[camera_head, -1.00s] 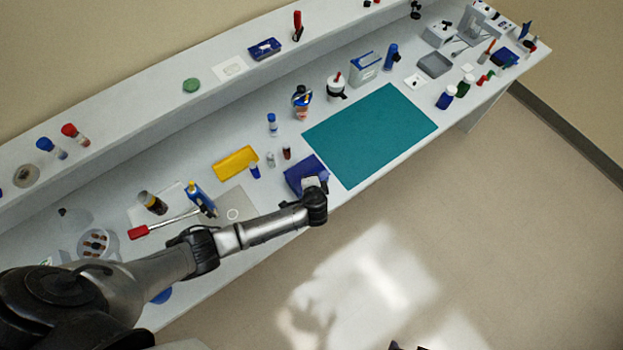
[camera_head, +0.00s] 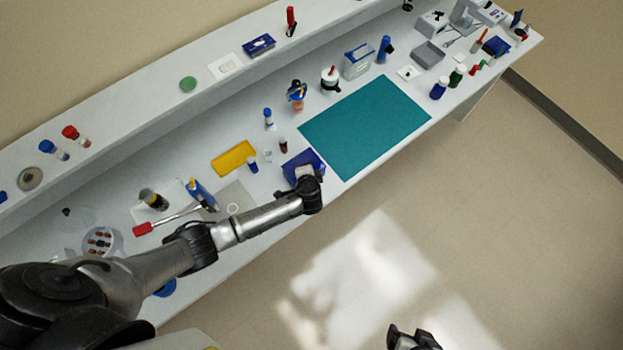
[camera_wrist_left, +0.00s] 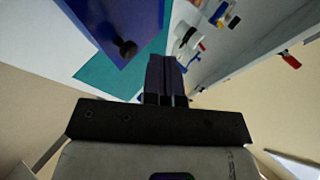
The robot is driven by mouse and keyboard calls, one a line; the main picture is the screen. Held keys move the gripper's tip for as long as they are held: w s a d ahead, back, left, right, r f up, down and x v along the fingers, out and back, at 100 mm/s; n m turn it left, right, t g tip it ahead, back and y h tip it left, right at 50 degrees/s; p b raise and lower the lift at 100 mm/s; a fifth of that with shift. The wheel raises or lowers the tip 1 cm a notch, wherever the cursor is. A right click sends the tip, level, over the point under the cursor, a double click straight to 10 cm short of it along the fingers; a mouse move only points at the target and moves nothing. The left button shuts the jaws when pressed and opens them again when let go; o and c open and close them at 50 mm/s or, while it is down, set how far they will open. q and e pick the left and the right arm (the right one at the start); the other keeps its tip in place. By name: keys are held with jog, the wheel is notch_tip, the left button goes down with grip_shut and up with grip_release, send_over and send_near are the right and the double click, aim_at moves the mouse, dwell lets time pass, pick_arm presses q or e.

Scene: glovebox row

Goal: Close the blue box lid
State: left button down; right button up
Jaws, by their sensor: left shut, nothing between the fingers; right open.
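The blue box (camera_head: 300,163) sits near the front edge of the white bench, left of the teal mat, in the head view. My left arm reaches it from the left, and its wrist hides part of the box. In the left wrist view, a blue panel, apparently the box lid (camera_wrist_left: 112,22), is tilted at the upper left and carries a black knob. My left gripper (camera_wrist_left: 166,62) is shut and empty, just right of the panel; contact cannot be told. The lid's exact angle is unclear. My right gripper (camera_head: 412,340) is open over the floor at the bottom edge.
The teal mat (camera_head: 365,127) is bare. A raised shelf runs along the back.

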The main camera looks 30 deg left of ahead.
pick_arm(q)
jog(key=d+f+b+v, duration=0.1)
jog(key=d+v, duration=0.1)
jog(key=v, duration=0.8)
jog(key=shift+s+f+b, duration=0.15)
jog(key=shift+s+b, duration=0.15)
jog(key=shift+b, duration=0.1)
pick_arm(e)
jog(key=shift+d+f, duration=0.1)
jog(key=shift+f, duration=0.2)
pick_arm(q)
jog(key=s+r+n+g+h+p, duration=0.1)
jog(key=s+r+n+h, duration=0.2)
jog(key=r, duration=0.5)
jog(key=s+r+n+g+h+p, duration=0.1)
jog(key=s+r+n+h, duration=0.1)
jog(key=s+r+h, duration=0.45)
jog(key=s+a+n+g+y+p, duration=0.1)
jog(key=s+a+g+y+p, duration=0.2)
jog(key=s, duration=1)
jog(key=shift+a+n, duration=0.3)
jog(key=shift+a, duration=0.75)
pick_arm(e)
notch_tip(320, 180, up, 5)
jog(key=shift+r, duration=0.1)
